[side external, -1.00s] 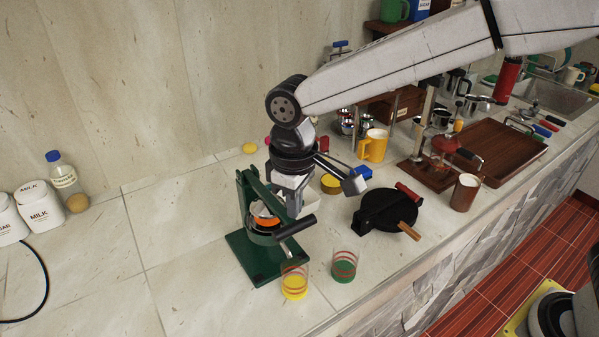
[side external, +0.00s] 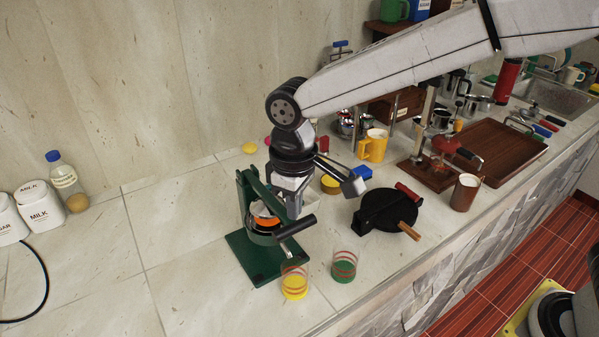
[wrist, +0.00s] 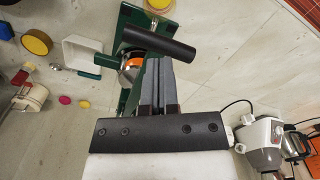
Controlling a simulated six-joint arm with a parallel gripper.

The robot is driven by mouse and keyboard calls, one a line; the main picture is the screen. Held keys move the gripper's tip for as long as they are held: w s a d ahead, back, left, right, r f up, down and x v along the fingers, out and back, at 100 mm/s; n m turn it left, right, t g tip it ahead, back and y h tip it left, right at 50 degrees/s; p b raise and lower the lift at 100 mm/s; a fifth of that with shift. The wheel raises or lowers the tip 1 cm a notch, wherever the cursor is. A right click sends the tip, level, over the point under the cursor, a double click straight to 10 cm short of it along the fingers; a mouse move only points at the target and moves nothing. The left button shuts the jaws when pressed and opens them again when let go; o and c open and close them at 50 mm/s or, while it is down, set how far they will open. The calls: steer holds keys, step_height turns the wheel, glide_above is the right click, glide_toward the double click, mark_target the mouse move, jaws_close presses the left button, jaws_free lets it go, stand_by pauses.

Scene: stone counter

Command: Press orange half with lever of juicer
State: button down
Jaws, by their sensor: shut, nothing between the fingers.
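The green juicer (side external: 252,255) stands on the counter, and it also shows in the wrist view (wrist: 127,14). An orange half (side external: 266,221) sits in its press; a bit of orange also shows in the wrist view (wrist: 137,61). The lever's black handle (side external: 296,227) points toward the counter's front, and it lies across the wrist view (wrist: 159,43). My gripper (side external: 293,213) is shut and empty, pointing down beside the press and behind the handle. In the wrist view its fingertips (wrist: 157,62) are close to the handle; contact cannot be told.
The counter left of the juicer is clear.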

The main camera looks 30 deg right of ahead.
steer(key=shift+f, duration=1)
steer(key=shift+s+f, duration=0.1)
steer(key=shift+f, duration=0.15)
stand_by(3.5)
steer(key=shift+r, duration=0.15)
steer(key=shift+r, duration=3.6)
steer(key=s+d+f+m+t, duration=0.1)
steer(key=s+d+f+m, duration=0.1)
steer(key=d, duration=0.5)
steer(key=s+d+f+m, duration=0.2)
steer(key=s+d+f, duration=0.3)
steer(key=d, duration=0.3)
steer(key=s+d+f+m+t, duration=0.1)
steer(key=s+d+f+m, duration=0.1)
steer(key=d+f, duration=0.3)
steer(key=s+d, duration=0.1)
steer(key=d, duration=0.2)
steer(key=shift+s+d+f+t, duration=0.25)
steer(key=shift+s+t, duration=0.05)
steer(key=shift+s, duration=0.05)
